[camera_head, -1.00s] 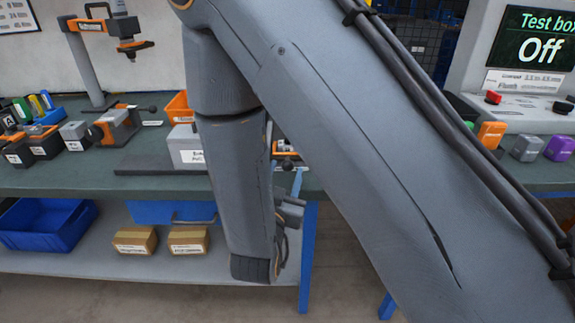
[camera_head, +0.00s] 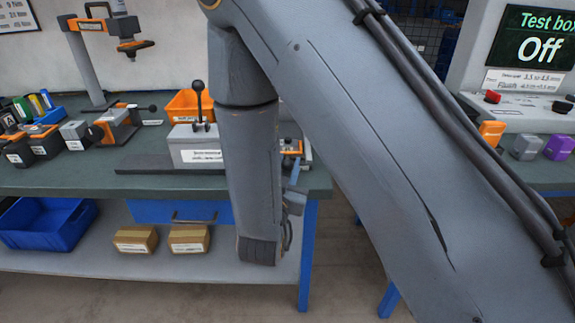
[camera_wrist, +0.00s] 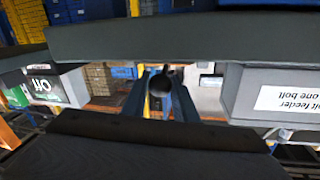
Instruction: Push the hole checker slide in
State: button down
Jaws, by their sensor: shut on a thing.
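In the wrist view my gripper (camera_wrist: 160,100) is shut on a round dark knob (camera_wrist: 160,83), which sits between the two fingertips. I take this knob to be the handle of the hole checker slide. The rest of the slide is not clear in this view. In the head view my forearm covers most of the gripper and the spot where it holds. A small grey and orange fixture (camera_head: 291,147) shows just right of my forearm at the bench's right end, partly hidden. How far the slide is in cannot be told.
A labelled grey box (camera_head: 192,155) with an upright black lever stands left of my forearm. An orange bin (camera_head: 186,103) is behind it. The test box (camera_head: 538,35) reads Off. Orange and purple blocks stand at right. A blue crate (camera_head: 42,226) is on the shelf.

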aim_at(287, 148)
jog(key=x, duration=0.2)
jog(key=a+x, duration=0.1)
jog(key=x, duration=0.2)
jog(key=b+x, duration=0.1)
jog(key=x, duration=0.2)
jog(key=shift+w+a, duration=0.3)
jog(key=c, duration=1.4)
grip_release()
jog(key=shift+c, duration=0.2)
jog(key=shift+s, duration=0.15)
jog(key=shift+b+v, duration=0.35)
jog(key=shift+v, duration=3.5)
